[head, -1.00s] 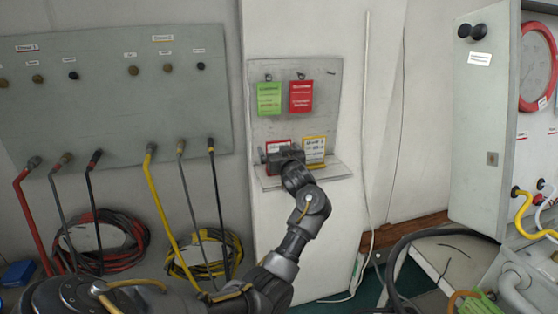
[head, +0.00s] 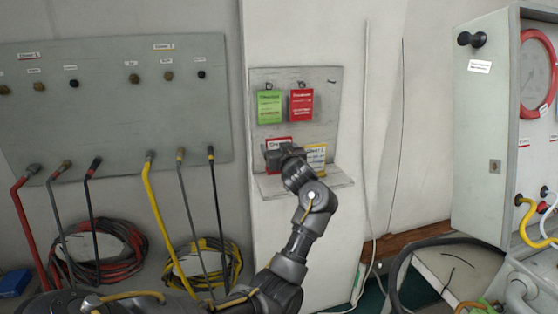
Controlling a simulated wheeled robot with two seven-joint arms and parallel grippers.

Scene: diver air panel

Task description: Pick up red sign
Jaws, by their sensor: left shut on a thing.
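A small red-bordered sign (head: 279,142) with a white face stands at the left above the grey wall shelf (head: 325,181). My left gripper (head: 277,157) is in front of it and shut on it, covering its lower part. A yellow-bordered sign (head: 316,155) stands just to the right on the shelf, partly hidden by my wrist. A red tag (head: 301,105) hangs from a hook on the board above, apart from the gripper. My right gripper is out of view.
A green tag (head: 269,106) hangs left of the red tag. A hose panel (head: 115,120) with coiled red and yellow hoses is on the left. A cabinet with an open door (head: 480,140) stands on the right. The wall between shelf and cabinet is mostly free.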

